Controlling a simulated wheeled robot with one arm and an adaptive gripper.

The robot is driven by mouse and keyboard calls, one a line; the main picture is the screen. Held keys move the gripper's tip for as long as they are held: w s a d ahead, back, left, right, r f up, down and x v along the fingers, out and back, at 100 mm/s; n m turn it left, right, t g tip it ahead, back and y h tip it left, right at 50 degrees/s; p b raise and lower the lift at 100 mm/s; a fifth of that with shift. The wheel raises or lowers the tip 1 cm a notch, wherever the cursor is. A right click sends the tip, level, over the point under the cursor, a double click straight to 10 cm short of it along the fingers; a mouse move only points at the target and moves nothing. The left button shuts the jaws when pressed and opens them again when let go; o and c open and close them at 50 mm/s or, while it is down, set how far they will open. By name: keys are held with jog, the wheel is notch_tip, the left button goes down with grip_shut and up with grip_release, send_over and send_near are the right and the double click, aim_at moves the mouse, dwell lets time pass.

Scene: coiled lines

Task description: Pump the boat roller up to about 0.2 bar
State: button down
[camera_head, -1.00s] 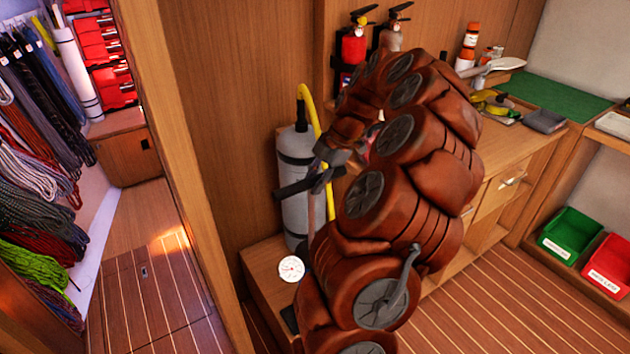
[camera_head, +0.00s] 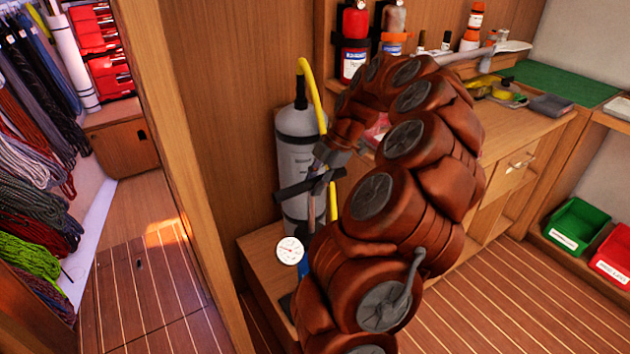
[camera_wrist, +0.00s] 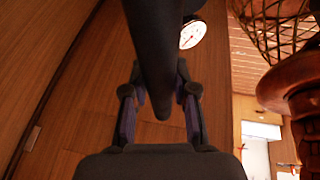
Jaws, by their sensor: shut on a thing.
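My gripper (camera_head: 327,160) is shut on the dark bar handle (camera_head: 303,186) of the pump. In the wrist view the black handle (camera_wrist: 158,50) runs between my gripper's fingers (camera_wrist: 158,85). A rod goes down from the handle towards the pump body, mostly hidden behind my arm; a bit of blue shows low down. A round white gauge (camera_head: 290,250) is beside it, also in the wrist view (camera_wrist: 192,34); its reading is too small to tell. A grey upright cylinder (camera_head: 297,150) with a yellow hose (camera_head: 312,82) at its top stands behind, perhaps the boat roller.
My brown arm covers the middle of the head view. A wooden bench (camera_head: 258,248) carries the cylinder. Fire extinguishers (camera_head: 355,42) hang behind, a worktop (camera_head: 540,122) is to the right, and green (camera_head: 570,230) and red (camera_head: 612,256) bins stand on a low shelf.

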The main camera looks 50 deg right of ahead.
notch_tip(320, 180, down, 12)
jog(key=b, duration=0.8)
jog(key=shift+f, duration=0.15)
jog(key=shift+s+a+f, duration=0.1)
jog(key=c, duration=1.1)
grip_release()
jog(key=shift+o, duration=1.1)
jog(key=shift+r, duration=0.35)
jog(key=v, duration=1.1)
jog(key=shift+d+r, duration=0.2)
jog(key=shift+d, duration=0.1)
